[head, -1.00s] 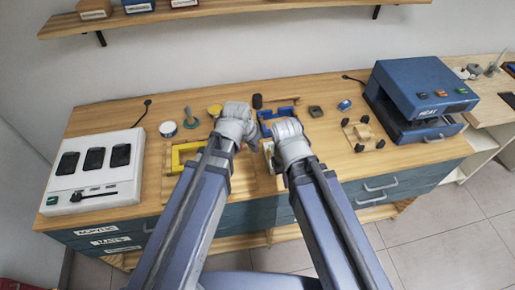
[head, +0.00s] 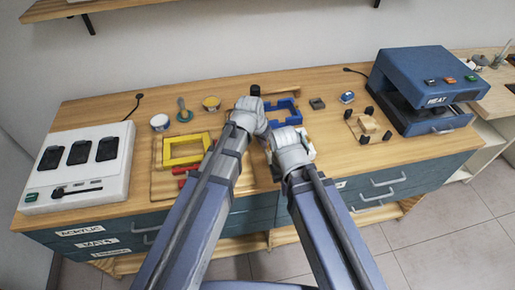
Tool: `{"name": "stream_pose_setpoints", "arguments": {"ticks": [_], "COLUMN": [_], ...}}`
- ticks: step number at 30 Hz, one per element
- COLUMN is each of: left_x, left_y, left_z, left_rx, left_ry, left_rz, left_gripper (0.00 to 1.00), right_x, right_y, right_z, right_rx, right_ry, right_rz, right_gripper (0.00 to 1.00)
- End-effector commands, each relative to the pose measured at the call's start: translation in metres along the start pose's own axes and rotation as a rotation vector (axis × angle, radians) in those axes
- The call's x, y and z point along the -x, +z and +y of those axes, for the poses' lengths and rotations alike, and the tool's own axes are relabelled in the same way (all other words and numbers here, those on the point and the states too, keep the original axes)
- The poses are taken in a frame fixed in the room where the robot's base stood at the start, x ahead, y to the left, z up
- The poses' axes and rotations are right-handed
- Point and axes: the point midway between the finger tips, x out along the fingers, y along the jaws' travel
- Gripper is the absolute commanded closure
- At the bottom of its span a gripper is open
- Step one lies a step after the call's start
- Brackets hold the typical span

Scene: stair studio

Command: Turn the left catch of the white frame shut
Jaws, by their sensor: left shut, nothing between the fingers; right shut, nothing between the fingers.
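The white frame is mostly hidden under my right gripper; only a pale piece (head: 311,150), probably its edge, shows beside the wrist in the head view. Its left catch cannot be made out. My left gripper (head: 250,117) is shut and empty, over the bench just left of the blue frame. My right gripper (head: 289,146) is shut and empty, over the white frame's area in front of the blue frame. Both sets of fingertips are hidden by the wrists, so I cannot tell whether either touches anything.
A blue frame (head: 285,107) lies behind the grippers. A yellow frame (head: 187,161) is to the left. A white machine (head: 118,175) stands at the far left, a blue heat press (head: 425,75) at the right.

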Motion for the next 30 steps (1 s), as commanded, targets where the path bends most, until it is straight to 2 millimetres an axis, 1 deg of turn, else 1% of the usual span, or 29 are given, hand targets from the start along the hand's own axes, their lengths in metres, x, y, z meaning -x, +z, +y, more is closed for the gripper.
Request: {"name": "stream_pose_setpoints", "arguments": {"ticks": [2, 13, 30], "left_x": [-0.0014, -0.001, -0.0018], "left_y": [-0.003, -0.0025, -0.0046], "left_z": [-0.0001, -0.0001, -0.0012], "left_rx": [0.0, -0.005, -0.104], "left_ry": [0.0, 0.002, 0.035], "left_rz": [0.0, 0.0, 0.0], "left_gripper": [1.0, 1.0, 1.0], "right_x": [-0.0004, -0.0002, -0.0003], "right_y": [0.0, 0.0, 0.0], "right_z": [-0.0001, 0.0, -0.0001], "right_rx": [0.0, 0.0, 0.0], "right_ry": [0.0, 0.0, 0.0], "right_rz": [0.0, 0.0, 0.0], "right_gripper": [1.0, 1.0, 1.0]}}
